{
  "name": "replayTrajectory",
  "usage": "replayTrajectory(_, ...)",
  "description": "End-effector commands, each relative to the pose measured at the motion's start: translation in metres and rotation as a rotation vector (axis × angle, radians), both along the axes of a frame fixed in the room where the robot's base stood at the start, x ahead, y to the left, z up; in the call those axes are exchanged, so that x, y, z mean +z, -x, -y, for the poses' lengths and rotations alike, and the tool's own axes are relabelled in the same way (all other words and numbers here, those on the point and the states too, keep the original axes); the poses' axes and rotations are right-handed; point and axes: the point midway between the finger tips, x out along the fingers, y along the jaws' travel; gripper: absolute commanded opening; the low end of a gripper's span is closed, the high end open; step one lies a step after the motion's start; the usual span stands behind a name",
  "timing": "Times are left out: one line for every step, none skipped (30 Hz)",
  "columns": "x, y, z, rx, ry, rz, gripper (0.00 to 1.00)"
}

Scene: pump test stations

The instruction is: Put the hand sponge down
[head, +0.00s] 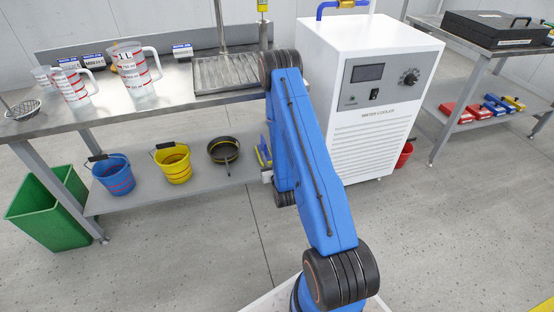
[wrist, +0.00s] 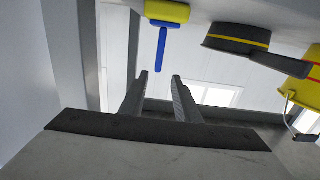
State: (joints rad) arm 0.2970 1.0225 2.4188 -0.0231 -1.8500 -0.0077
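The hand sponge (wrist: 167,12) has a yellow head and a blue handle (wrist: 162,50). In the wrist view, which looks upside down, it rests on the shelf surface with its handle pointing toward my gripper. My gripper (wrist: 160,76) is open and empty. Its two fingers are apart, and the handle's end shows between the fingertips without either finger touching it. In the head view the sponge (head: 264,153) shows as a small yellow and blue patch at the right end of the lower shelf, partly hidden by my blue arm. My fingers are mostly hidden there.
A dark pan (head: 223,150), a yellow bucket (head: 173,163) and a blue bucket (head: 113,175) stand on the lower shelf (head: 200,188). A white water cooler (head: 362,100) stands close right of my arm. Measuring jugs (head: 137,70) are on the bench above. Open floor lies in front.

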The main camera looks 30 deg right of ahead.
Motion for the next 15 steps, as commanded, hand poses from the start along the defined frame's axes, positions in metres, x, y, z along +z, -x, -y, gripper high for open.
replayTrajectory(0.010, -0.006, -0.001, 0.004, -0.001, -0.006, 0.29)
replayTrajectory(0.015, -0.009, -0.002, 0.007, -0.004, -0.016, 0.29)
replayTrajectory(0.022, -0.014, -0.004, 0.011, -0.007, -0.030, 0.29)
replayTrajectory(0.028, -0.017, -0.005, 0.014, -0.010, -0.042, 0.29)
replayTrajectory(0.034, -0.021, -0.007, 0.018, -0.013, -0.055, 0.29)
replayTrajectory(0.042, -0.025, -0.009, 0.023, -0.017, -0.072, 0.29)
replayTrajectory(0.047, -0.028, -0.011, 0.026, -0.020, -0.086, 0.29)
replayTrajectory(0.054, -0.030, -0.013, 0.030, -0.023, -0.098, 0.29)
replayTrajectory(0.061, -0.033, -0.015, 0.034, -0.027, -0.116, 0.29)
replayTrajectory(0.067, -0.035, -0.017, 0.037, -0.030, -0.129, 0.29)
replayTrajectory(0.073, -0.037, -0.018, 0.040, -0.032, -0.142, 0.29)
replayTrajectory(0.081, -0.038, -0.021, 0.044, -0.036, -0.159, 0.29)
replayTrajectory(0.087, -0.040, -0.023, 0.048, -0.039, -0.172, 0.29)
replayTrajectory(0.093, -0.041, -0.026, 0.051, -0.042, -0.186, 0.29)
replayTrajectory(0.101, -0.042, -0.029, 0.056, -0.045, -0.203, 0.29)
